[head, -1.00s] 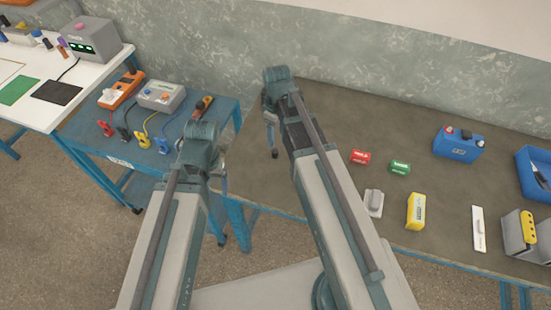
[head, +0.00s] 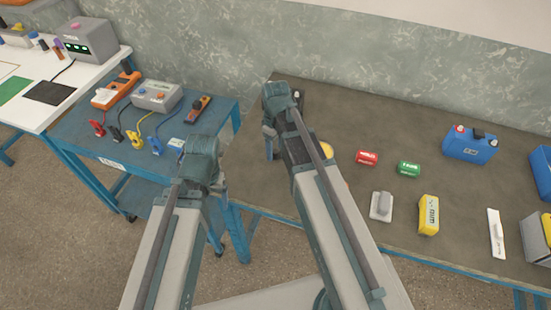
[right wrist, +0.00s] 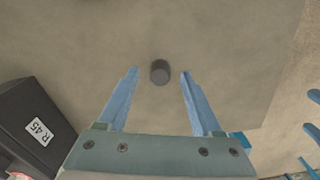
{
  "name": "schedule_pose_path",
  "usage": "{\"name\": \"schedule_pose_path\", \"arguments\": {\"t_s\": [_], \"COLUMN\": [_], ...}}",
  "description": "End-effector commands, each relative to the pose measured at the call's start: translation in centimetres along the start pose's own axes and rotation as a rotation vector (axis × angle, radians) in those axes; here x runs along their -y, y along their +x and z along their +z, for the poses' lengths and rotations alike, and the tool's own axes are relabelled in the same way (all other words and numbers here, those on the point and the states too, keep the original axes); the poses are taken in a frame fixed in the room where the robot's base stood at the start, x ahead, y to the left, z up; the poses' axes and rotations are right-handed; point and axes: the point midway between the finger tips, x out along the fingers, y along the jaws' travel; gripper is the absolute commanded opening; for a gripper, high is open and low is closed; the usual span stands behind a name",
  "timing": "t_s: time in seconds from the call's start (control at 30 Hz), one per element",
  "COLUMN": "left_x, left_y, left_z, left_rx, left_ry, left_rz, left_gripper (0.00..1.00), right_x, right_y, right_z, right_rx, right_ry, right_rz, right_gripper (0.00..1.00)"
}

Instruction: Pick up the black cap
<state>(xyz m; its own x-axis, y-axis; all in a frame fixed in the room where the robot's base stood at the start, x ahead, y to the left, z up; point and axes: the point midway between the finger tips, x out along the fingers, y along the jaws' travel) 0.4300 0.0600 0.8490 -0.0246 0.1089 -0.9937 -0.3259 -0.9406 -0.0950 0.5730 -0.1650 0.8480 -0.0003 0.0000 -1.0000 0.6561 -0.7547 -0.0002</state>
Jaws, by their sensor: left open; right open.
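The black cap (right wrist: 160,72) is a small dark cylinder on the brown tabletop in the right wrist view. My right gripper (right wrist: 160,73) is open, with its blue fingertips on either side of the cap in the picture. I cannot tell its height above the cap. In the head view my right gripper (head: 269,146) is over the left part of the brown table, and I cannot make out the cap there. My left gripper (head: 217,186) is open and empty near the blue cart, partly hidden by its own wrist.
Red (head: 367,158) and green (head: 408,169) blocks, a yellow block (head: 428,215) and a blue battery (head: 470,145) sit on the table to the right. The blue cart (head: 115,148) holds meters and clips.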

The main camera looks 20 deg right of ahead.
Motion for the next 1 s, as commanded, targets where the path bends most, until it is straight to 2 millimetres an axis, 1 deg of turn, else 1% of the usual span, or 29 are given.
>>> {"name": "schedule_pose_path", "arguments": {"t_s": [0.03, 0.2, 0.23, 0.37, 0.4, 0.47, 0.5, 0.6, 1.0], "left_x": [-0.03, -0.01, -0.01, -0.01, -0.01, -0.01, -0.01, -0.01, 0.01], "left_y": [0.27, 0.07, 0.07, 0.07, 0.07, 0.07, 0.07, 0.08, -0.12], "left_z": [-0.02, 0.00, 0.00, 0.00, 0.00, 0.00, 0.00, 0.00, 0.01], "left_rx": [0.000, 0.000, 0.000, 0.000, 0.000, 0.000, 0.000, 0.000, 0.000], "left_ry": [0.000, 0.000, 0.000, 0.000, 0.000, 0.000, 0.000, 0.000, 0.000], "left_rz": [0.000, 0.000, 0.000, 0.000, 0.000, 0.000, 0.000, 0.000, 0.000], "left_gripper": [0.84, 0.84, 0.84, 0.84, 0.84, 0.84, 0.84, 0.84, 0.84], "right_x": [-0.01, -0.02, -0.02, -0.02, -0.02, -0.02, -0.02, -0.02, -0.02], "right_y": [0.27, 0.08, 0.07, 0.07, 0.07, 0.07, 0.07, 0.08, -0.12], "right_z": [0.01, 0.02, 0.02, 0.02, 0.02, 0.02, 0.02, 0.02, 0.02], "right_rx": [0.000, 0.000, 0.000, 0.000, 0.000, 0.000, 0.000, 0.000, 0.000], "right_ry": [0.000, 0.000, 0.001, 0.001, 0.001, 0.001, 0.001, 0.001, 0.001], "right_rz": [0.000, 0.000, 0.000, 0.000, 0.000, 0.000, 0.000, 0.000, 0.000], "right_gripper": [0.67, 0.67, 0.65, 0.41, 0.34, 0.23, 0.16, 0.00, 0.00]}}
